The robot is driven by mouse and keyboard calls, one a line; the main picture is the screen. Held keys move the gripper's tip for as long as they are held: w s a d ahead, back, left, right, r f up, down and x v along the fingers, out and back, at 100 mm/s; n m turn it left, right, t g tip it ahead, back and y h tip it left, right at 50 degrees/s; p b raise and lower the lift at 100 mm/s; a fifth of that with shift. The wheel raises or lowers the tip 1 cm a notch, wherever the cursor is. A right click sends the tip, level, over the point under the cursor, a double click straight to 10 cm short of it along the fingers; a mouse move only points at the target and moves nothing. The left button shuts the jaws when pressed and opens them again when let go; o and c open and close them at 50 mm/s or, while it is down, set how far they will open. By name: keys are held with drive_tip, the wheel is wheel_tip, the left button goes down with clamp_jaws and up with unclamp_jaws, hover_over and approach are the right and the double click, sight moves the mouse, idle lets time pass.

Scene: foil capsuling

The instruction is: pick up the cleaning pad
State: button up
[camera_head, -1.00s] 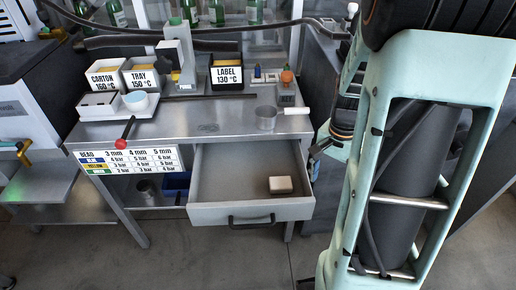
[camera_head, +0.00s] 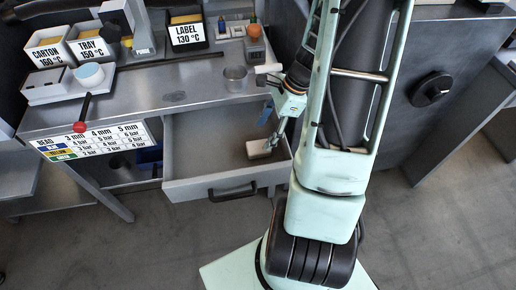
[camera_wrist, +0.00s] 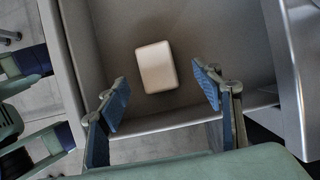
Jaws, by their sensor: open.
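The cleaning pad (camera_head: 262,147) is a small pale block with rounded corners. It lies on the floor of the open drawer (camera_head: 205,166), towards the drawer's right front. In the wrist view the pad (camera_wrist: 156,67) lies beyond the fingertips and roughly midway between them. My gripper (camera_wrist: 163,92) is open, with blue pads on both fingers and nothing between them. In the head view my gripper (camera_head: 268,127) hangs over the right part of the drawer, close to the pad. I cannot tell the exact height of the fingertips above the pad.
The drawer front with its dark handle (camera_head: 232,192) and the drawer side walls stand around the pad. The rest of the drawer floor is bare.

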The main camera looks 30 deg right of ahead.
sight(257, 146)
drive_tip(key=x, duration=0.4)
drive_tip(key=shift+s+f+b, duration=0.2)
drive_tip(key=shift+s+b, duration=0.1)
drive_tip(key=shift+s, duration=0.05)
drive_tip(key=shift+w+a+f, duration=0.1)
drive_tip(key=shift+a+f, duration=0.05)
drive_tip(key=shift+f, duration=0.35)
drive_tip(key=c, duration=1.2)
drive_tip(key=shift+r, duration=0.1)
drive_tip(key=shift+c, duration=0.2)
drive_tip(key=shift+r, duration=0.6)
drive_tip(key=s+a+r+p, duration=0.2)
drive_tip(key=s+a+r, duration=0.1)
drive_tip(key=s+r, duration=0.8)
drive_tip(key=s, duration=0.2)
drive_tip(key=shift+s+a+r, duration=0.25)
drive_tip(key=shift+a+r, duration=0.05)
drive_tip(key=shift+a, duration=0.05)
